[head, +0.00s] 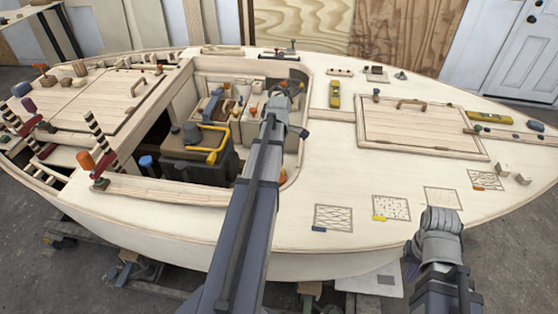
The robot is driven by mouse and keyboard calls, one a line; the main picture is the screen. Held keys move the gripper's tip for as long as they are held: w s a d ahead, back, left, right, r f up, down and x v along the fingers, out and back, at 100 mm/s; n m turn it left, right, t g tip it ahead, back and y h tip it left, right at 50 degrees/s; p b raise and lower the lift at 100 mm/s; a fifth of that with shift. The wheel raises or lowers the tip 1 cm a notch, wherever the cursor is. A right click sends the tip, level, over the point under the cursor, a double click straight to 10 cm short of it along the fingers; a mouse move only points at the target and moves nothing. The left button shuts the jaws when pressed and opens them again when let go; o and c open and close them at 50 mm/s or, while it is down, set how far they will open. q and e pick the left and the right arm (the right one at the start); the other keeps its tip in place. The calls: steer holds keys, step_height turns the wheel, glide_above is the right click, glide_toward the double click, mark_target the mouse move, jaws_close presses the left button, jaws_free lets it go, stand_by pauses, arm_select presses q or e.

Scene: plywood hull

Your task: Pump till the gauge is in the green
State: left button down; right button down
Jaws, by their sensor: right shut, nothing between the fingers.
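A dark box-like unit (190,165) with a grey knob on top and a bent yellow handle (219,146) stands in the open cockpit. I cannot tell for sure that it is the pump, and I cannot make out a gauge face. My left arm reaches across the deck into the cockpit. Its wrist end (286,92) is at the cockpit's far right, and its fingers are not clear. My right gripper (441,214) is shut and empty over the near right deck, away from the cockpit.
A closed wooden hatch (420,127) lies right of the cockpit. Two yellow tools (335,94) (489,118) and several patterned patches (391,208) are on the deck. Striped posts with red parts (103,143) stand at the left. The deck between cockpit and patches is mostly clear.

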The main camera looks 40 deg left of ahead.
arm_select(q)
steer(key=shift+f+b, duration=2.6)
steer(key=shift+f, duration=0.6)
step_height(320, 180, down, 4)
steer(key=b, duration=0.4)
steer(key=shift+f, duration=0.1)
steer(key=shift+s+d+r, duration=0.15)
steer(key=shift+r, duration=0.05)
steer(key=shift+r+p, duration=0.4)
steer(key=shift+p, duration=0.05)
step_height(320, 180, up, 13)
steer(key=p, duration=1.3)
steer(key=shift+r, duration=0.15)
